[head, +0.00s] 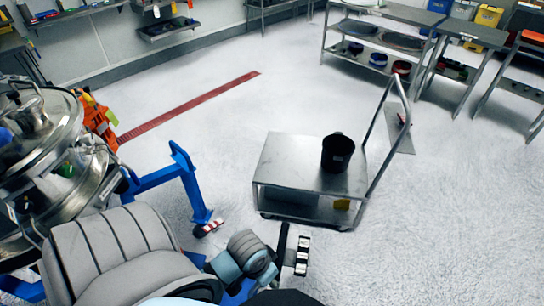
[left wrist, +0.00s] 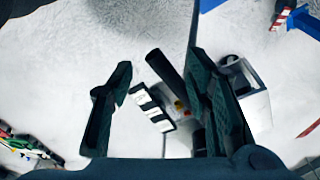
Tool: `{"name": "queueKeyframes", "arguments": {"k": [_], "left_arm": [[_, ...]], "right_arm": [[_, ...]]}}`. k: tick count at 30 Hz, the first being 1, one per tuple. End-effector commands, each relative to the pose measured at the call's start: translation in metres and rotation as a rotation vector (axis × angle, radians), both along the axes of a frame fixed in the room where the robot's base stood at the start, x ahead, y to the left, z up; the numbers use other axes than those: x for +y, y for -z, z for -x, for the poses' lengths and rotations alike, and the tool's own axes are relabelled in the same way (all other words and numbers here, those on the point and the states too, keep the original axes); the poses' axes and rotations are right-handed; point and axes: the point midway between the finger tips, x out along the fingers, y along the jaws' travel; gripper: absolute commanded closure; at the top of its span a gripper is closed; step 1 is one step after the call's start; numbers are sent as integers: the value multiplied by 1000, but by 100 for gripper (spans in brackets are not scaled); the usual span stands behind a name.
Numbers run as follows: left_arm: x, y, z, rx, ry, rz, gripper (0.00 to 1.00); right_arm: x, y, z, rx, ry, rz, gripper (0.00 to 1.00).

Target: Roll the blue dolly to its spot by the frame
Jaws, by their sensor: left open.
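The blue dolly (head: 181,178) stands on the pale floor at the left of the head view, with blue bars and a striped caster at its near end. Part of its blue frame (left wrist: 301,22) and a red-and-white striped piece (left wrist: 281,17) show at the upper right of the left wrist view. My left gripper (left wrist: 160,72) is open, its two dark fingers spread. A dark bar and a black-and-white striped block (left wrist: 152,107) appear between the fingers; I cannot tell whether they touch. My right gripper is not in view.
A large steel vessel (head: 38,140) stands at the far left. A steel cart (head: 290,160) carries a black bucket (head: 338,152) right of the dolly. A red floor strip (head: 190,105) runs behind.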

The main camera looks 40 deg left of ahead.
Motion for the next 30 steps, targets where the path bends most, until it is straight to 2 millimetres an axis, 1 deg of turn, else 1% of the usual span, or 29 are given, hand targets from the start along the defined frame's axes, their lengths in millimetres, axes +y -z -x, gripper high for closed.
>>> {"name": "queueKeyframes", "arguments": {"k": [1, 4, 7, 11, 12, 15, 17, 20, 22, 30], "left_arm": [[6, 2, -12, 49, -28, 24, 55], [18, 10, -32, 168, -118, 89, 55], [35, 7, -53, 279, -229, 152, 55], [56, -14, -79, 401, -378, 239, 55], [61, -23, -86, 431, -420, 265, 55], [69, -40, -98, 487, -497, 323, 55], [70, -42, -100, 504, -519, 341, 55], [65, -31, -97, 510, -522, 347, 55], [59, -16, -93, 510, -520, 346, 55], [33, 53, -77, 508, -520, 345, 55]], "right_arm": [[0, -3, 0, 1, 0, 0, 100], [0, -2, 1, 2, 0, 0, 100], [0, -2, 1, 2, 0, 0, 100], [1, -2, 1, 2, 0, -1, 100], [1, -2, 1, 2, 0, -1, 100], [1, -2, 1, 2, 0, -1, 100], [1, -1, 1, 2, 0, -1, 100], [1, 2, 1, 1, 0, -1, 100], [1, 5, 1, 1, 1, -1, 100], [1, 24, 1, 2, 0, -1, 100]]}}
